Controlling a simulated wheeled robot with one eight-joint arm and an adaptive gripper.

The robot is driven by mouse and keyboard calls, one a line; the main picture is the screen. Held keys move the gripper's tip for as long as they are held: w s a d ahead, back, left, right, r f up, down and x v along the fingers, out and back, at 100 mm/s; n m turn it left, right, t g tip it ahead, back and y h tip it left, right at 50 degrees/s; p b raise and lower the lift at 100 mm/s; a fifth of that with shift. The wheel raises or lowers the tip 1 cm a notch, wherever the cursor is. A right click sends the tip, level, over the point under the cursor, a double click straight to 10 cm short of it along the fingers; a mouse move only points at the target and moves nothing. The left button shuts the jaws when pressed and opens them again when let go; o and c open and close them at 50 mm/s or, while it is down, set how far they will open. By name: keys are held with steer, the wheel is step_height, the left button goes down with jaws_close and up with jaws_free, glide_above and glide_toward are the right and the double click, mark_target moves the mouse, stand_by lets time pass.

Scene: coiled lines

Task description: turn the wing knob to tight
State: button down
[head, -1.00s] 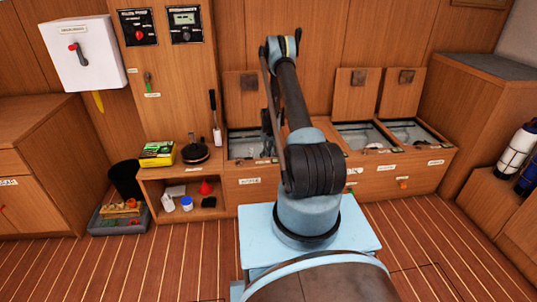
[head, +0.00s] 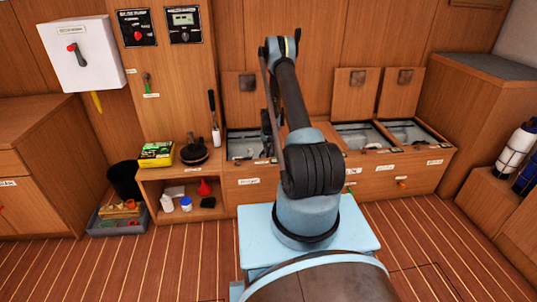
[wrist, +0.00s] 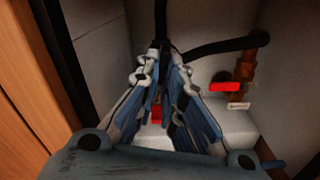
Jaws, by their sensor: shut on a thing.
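My gripper (wrist: 160,52) reaches down into the open left compartment of the low wooden bench. In the wrist view its two blue-grey fingers come close together at the tips, shut on a small dark thing that appears to be the wing knob. The fingers hide most of it, so its shape and turn angle cannot be read. A black hose (wrist: 161,18) runs up just beyond the fingertips. In the head view my arm covers part of the compartment, and the gripper (head: 267,128) shows only as a dark shape there.
The compartment has pale walls (wrist: 105,70) close on the left. A second black hose (wrist: 225,45), a brown pipe fitting and a red tag (wrist: 225,87) lie to the right. Raised lids (head: 350,90) stand behind the other open compartments (head: 362,136). The striped floor is clear in front.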

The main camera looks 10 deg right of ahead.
steer(key=shift+w, duration=0.1)
steer(key=c, duration=1.7)
jaws_free()
step_height(320, 180, up, 12)
steer(key=shift+f, duration=0.1)
